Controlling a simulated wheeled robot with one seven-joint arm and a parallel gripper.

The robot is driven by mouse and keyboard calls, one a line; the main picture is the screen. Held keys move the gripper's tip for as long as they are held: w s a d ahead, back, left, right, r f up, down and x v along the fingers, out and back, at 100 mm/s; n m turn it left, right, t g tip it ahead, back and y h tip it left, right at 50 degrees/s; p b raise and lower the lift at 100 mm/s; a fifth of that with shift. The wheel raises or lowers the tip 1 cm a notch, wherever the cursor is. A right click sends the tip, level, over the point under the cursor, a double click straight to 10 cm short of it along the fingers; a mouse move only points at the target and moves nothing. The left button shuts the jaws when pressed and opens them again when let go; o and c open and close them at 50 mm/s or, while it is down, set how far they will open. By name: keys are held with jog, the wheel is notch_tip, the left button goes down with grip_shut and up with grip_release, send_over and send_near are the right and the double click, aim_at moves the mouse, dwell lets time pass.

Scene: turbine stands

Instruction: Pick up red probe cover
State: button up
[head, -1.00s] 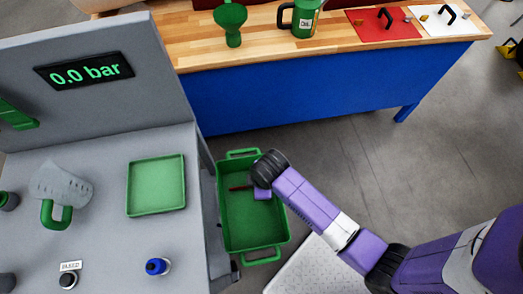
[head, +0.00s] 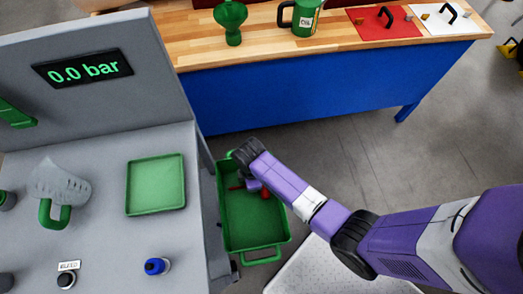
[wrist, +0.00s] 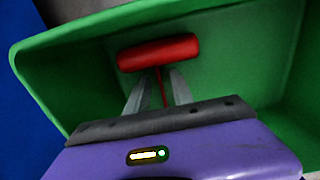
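The red probe cover (wrist: 158,53) looks like a red cylinder with a thin red stem, a T shape. It lies inside the green bin in the wrist view. My gripper (wrist: 160,76) is inside the bin with its two grey fingers apart, one on each side of the stem, just below the cylinder. I see gaps between the stem and the fingers. In the head view my gripper (head: 252,186) is low in the bin and mostly hidden by my arm. Small red parts (head: 265,192) show beside it.
The green bin (head: 230,238) stands on the floor, its walls close around my gripper. The grey stand with a green tray (head: 156,184) is at its left. A wooden-topped blue bench (head: 300,92) runs behind. Open floor lies to the right.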

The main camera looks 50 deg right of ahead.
jog(key=shift+f, duration=0.3)
grip_shut()
dwell(1.2)
